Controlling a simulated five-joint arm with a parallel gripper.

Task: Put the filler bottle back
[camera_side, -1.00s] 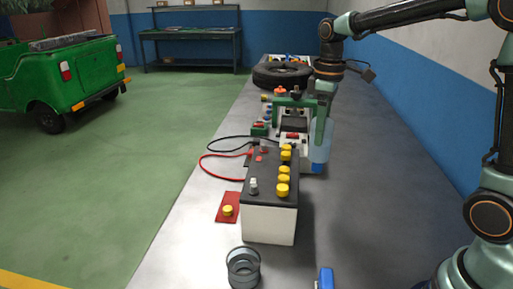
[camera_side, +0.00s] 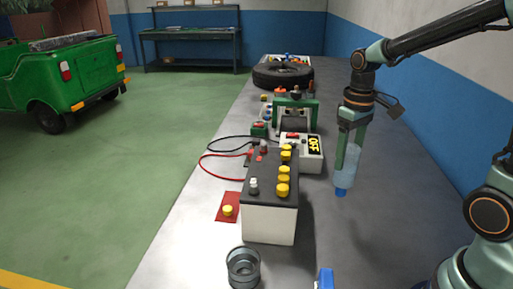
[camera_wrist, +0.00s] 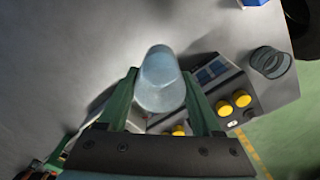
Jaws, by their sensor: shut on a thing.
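My gripper (camera_side: 348,158) is shut on the filler bottle (camera_side: 348,166), a clear, pale blue bottle with a narrow blue lower end. It hangs slightly tilted in the air, right of the battery (camera_side: 270,220), apart from it. In the wrist view the bottle (camera_wrist: 160,82) sits between my green fingers. A dark, glassy round ring holder (camera_side: 243,268) stands empty at the bench's near left; it also shows in the wrist view (camera_wrist: 270,62). The battery has a black top with several yellow caps and a white lower body.
A charger with a yellow OFF sign (camera_side: 314,144) stands behind the battery, with red and black cables. A yellow cap (camera_side: 227,210) lies on a red mat (camera_side: 233,200). A blue object (camera_side: 325,279) is at the near edge. The grey bench on the right is clear.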

